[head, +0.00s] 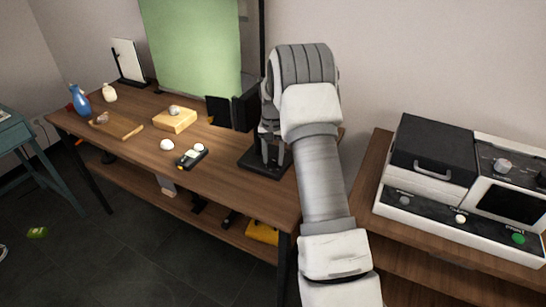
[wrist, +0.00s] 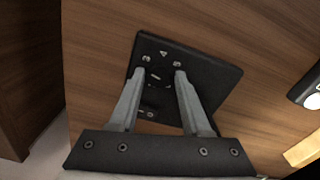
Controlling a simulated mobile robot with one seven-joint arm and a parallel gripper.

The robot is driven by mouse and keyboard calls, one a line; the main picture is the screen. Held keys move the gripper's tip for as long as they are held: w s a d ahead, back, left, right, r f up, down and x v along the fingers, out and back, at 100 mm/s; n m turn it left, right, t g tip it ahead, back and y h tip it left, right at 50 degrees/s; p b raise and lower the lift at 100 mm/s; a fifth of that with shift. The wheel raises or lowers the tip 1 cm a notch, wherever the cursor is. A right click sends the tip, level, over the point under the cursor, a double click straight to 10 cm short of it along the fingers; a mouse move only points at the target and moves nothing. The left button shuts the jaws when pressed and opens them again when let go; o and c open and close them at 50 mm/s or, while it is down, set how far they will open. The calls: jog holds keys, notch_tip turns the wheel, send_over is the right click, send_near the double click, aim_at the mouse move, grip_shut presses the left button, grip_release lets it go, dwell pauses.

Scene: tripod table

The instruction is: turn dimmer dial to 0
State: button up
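A black square panel (head: 252,162) lies flat near the right end of the wooden table. It also shows in the wrist view (wrist: 215,75), with small pale marks on its face. A dark round shape that looks like the dimmer dial (wrist: 162,90) is on the panel between my fingers; its edges are hard to make out against the black. The number it points to cannot be read. My gripper (wrist: 160,75) is open, its two fingers apart and pointing down over the panel, one on each side of the dark shape. Contact cannot be told.
A black stand (head: 235,108) is behind the panel. A small black device (head: 190,159), a white ball (head: 167,145) and a yellow block (head: 174,121) lie to the left. A white and black machine (head: 425,150) stands on the right table (head: 365,180).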

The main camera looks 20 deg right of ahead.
grip_shut()
jog(key=shift+r+n, duration=0.1)
jog(key=shift+n, duration=0.2)
